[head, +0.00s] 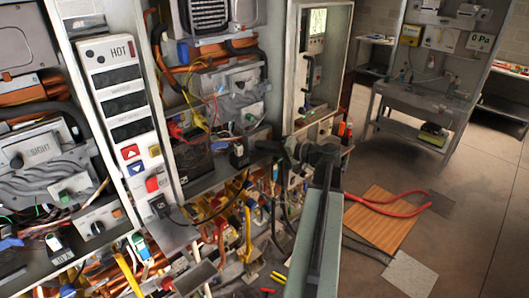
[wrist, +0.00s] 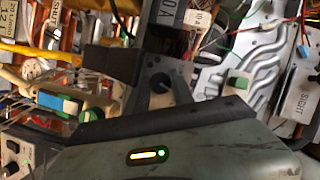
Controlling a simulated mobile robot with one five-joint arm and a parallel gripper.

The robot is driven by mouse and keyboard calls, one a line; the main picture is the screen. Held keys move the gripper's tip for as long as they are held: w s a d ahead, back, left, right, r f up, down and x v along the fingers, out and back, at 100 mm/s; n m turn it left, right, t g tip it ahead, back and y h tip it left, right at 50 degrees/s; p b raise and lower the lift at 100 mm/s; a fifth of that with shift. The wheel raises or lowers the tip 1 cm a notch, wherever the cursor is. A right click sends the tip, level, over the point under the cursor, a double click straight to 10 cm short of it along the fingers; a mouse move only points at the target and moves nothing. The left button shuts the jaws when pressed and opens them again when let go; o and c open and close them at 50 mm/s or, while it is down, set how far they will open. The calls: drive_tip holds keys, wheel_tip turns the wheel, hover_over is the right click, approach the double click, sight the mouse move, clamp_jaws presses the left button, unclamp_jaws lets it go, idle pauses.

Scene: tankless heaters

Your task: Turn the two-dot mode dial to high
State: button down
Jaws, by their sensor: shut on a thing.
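A black rotary dial (head: 97,228) sits on a pale panel at the lower left of the head view. Its dot marks are too small to read, so I cannot tell whether it is the two-dot mode dial. In the wrist view my gripper (wrist: 115,66) shows as dark jaws. A panel with knobs (wrist: 14,150) is cut off at that view's lower left.
A tall white control column (head: 124,112) marked HOT stands between open heater cabinets. Pipes, cables and valves (head: 245,228) crowd the space below my gripper. Free floor lies at the right.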

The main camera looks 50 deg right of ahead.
drive_tip(key=m+b, duration=0.1)
drive_tip(key=m+t+y+b, duration=0.1)
drive_tip(key=shift+f+m, duration=0.3)
drive_tip(key=shift+r+m+t+b, duration=0.1)
drive_tip(key=shift+m+t+b, duration=0.2)
drive_tip(key=shift+m+b, duration=0.5)
drive_tip(key=c, duration=1.4)
unclamp_jaws()
drive_tip(key=shift+o, duration=0.2)
drive_tip(key=v, duration=0.8)
